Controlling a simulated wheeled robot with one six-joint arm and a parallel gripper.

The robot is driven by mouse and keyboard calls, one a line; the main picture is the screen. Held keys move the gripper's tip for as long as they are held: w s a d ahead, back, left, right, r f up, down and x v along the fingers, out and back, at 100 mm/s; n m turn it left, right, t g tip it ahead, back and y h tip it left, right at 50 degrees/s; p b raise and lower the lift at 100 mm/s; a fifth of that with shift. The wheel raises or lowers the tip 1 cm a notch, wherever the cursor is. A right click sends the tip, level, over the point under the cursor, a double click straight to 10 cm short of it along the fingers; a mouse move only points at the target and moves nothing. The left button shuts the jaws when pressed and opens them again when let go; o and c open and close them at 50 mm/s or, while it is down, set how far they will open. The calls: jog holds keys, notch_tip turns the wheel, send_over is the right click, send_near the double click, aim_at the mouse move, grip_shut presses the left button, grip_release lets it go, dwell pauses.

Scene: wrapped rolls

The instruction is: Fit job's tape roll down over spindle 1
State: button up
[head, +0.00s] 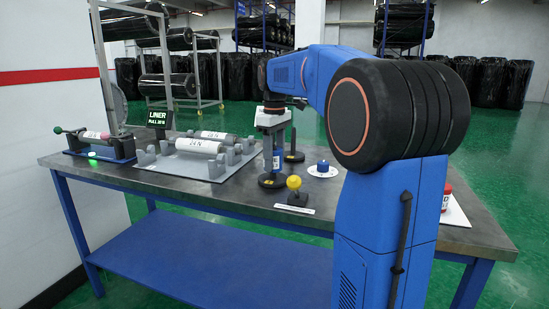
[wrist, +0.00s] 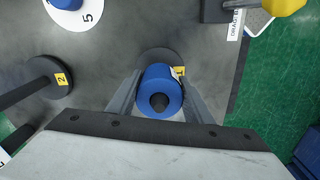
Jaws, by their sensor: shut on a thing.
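A blue tape roll (wrist: 153,78) is between the two fingers of my gripper (wrist: 158,97) in the wrist view, and the gripper is shut on it. A dark round shape, which looks like a post top, fills the roll's hole. Spindle 1's dark round base (wrist: 155,54) with its yellow "1" tag (wrist: 179,72) shows behind the roll. In the head view, my gripper (head: 272,150) points down over spindle 1's base (head: 272,182). Fingers partly hide the roll there. I cannot tell how far down the post it sits.
Spindle 2 (head: 294,155) stands close by; its base (wrist: 45,76) is left in the wrist view. Another blue roll (head: 322,165) sits on a white disc marked 5 (wrist: 84,18). A yellow knob (head: 294,182) stands near the front edge.

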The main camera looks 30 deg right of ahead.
jog(key=shift+f, duration=1.3)
jog(key=o, duration=1.3)
notch_tip(320, 180, up, 17)
jog(key=shift+r, duration=0.2)
jog(key=shift+s, duration=0.1)
